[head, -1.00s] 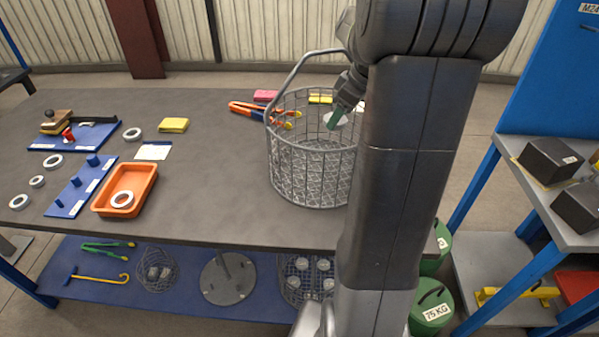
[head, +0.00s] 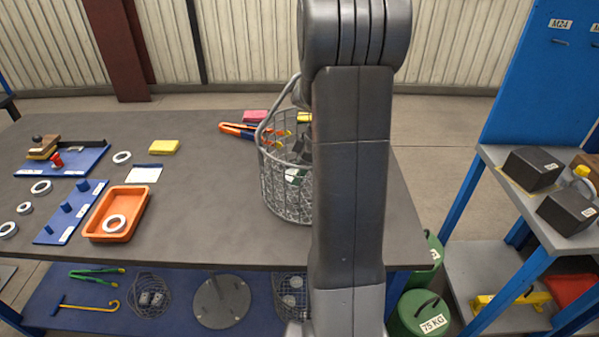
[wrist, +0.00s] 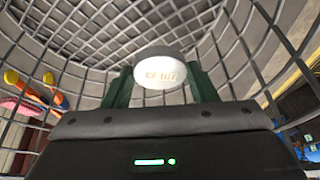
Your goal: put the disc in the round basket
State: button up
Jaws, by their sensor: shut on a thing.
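The disc (wrist: 160,66) is white and round, with faint lettering on its face. My gripper (wrist: 158,88) is shut on it, with a green finger at each side. The round basket (head: 284,196) is grey wire mesh with a tall hoop handle and stands on the table, partly behind my arm. In the wrist view its mesh wall (wrist: 92,58) surrounds the disc and fingers, so the gripper is down inside the basket. I cannot tell whether the disc touches the basket floor. In the head view my arm hides most of the gripper.
Orange-handled tongs (head: 238,130), a pink block (head: 255,116) and a yellow block (head: 304,117) lie behind the basket. An orange tray (head: 131,226) with a ring in it and a blue peg board (head: 70,212) are at the left. The table between tray and basket is clear.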

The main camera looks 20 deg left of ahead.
jog(key=shift+f, duration=0.5)
jog(key=shift+f+b, duration=0.35)
jog(key=shift+b, duration=0.1)
jog(key=shift+f+b, duration=0.25)
jog(key=shift+b, duration=0.05)
jog(key=o, duration=1.3)
jog(key=shift+r, duration=0.1)
